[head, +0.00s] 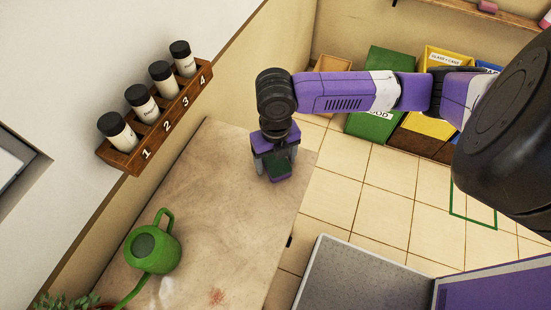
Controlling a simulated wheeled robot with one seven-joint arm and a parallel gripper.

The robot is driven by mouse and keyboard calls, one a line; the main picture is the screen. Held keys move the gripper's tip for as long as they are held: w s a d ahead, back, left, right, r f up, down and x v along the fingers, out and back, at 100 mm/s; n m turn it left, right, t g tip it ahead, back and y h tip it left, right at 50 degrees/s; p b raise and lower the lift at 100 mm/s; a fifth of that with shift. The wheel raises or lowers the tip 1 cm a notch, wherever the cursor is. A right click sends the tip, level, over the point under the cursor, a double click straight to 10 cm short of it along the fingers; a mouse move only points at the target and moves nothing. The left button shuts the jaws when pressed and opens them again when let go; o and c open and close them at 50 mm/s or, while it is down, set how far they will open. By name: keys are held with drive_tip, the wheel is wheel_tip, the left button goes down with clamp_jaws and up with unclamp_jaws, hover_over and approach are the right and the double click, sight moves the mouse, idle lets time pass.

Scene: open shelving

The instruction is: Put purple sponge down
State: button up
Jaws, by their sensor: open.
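My gripper (275,167) points down at the far right corner of the beige counter (205,195). Its grey fingers are open, one on each side of a small block with a dark green face and purple edges, which looks like the purple sponge (281,166). The sponge appears to rest on the counter near its right edge, between the fingers. My purple gripper body hides its upper part, and I cannot tell whether a finger touches it.
A green watering can (155,248) stands on the counter's near part, beside a reddish stain (216,296). A wooden rack (122,158) with several black-capped jars hangs on the left wall. Coloured bins (374,122) stand beyond on the tiled floor. The counter's middle is clear.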

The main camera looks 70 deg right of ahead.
sight(275, 160)
wheel_tip(275, 160, up, 12)
drive_tip(key=shift+r, duration=0.15)
idle(0.5)
idle(0.5)
